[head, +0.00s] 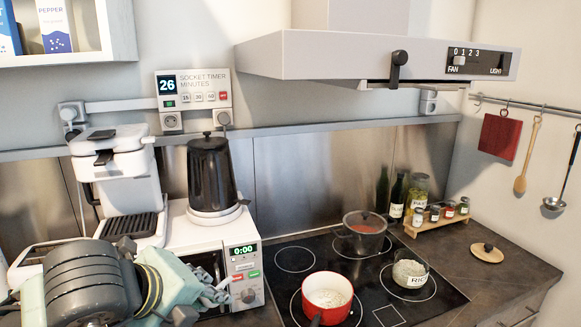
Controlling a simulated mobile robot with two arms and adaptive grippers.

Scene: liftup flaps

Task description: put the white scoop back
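I cannot make out a white scoop anywhere in the head view. An open glass jar labelled RICE (410,272) stands upright on the right part of the black cooktop, with pale grains inside. A red pot (327,297) with a pale interior and whitish contents stands at the front of the cooktop. My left gripper (212,292) is at the lower left, in front of the white microwave and left of the red pot. Its fingers are partly hidden and small, so its opening is unclear. My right gripper is out of view.
A dark pot (365,236) stands at the back of the cooktop (296,259). A round wooden lid (487,252) lies on the right counter near a spice rack (436,217). A black kettle (212,175) stands on the microwave (243,276). The range hood (350,57) overhangs the cooktop.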

